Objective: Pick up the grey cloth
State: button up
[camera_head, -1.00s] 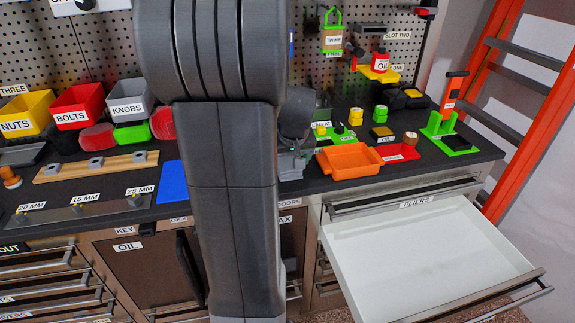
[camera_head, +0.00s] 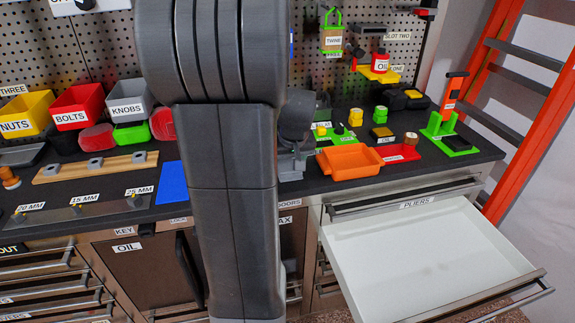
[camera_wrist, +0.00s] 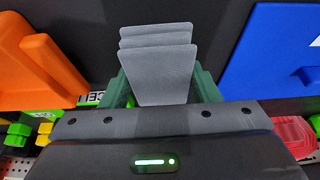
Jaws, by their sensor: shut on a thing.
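The grey cloth (camera_wrist: 158,70) shows in the wrist view as a stack of pale grey layers, apparently folded. My gripper (camera_wrist: 160,92) is shut on it, with a green finger on each side. The lower part of the cloth is hidden by the gripper body. In the head view my arm blocks much of the middle of the bench, and I cannot clearly make out the gripper's fingers or the cloth there.
An orange tray (camera_head: 350,158) and a blue item (camera_head: 172,182) lie on the dark worktop. Red, yellow and grey bins stand at the back left. The white-lined pliers drawer (camera_head: 425,260) is open and looks empty. An orange ladder (camera_head: 520,120) stands at right.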

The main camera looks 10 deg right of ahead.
notch_tip(320, 180, up, 11)
jog(key=p, duration=0.1)
jog(key=shift+f, duration=0.2)
jog(key=shift+o, duration=1.3)
jog(key=shift+c, duration=0.4)
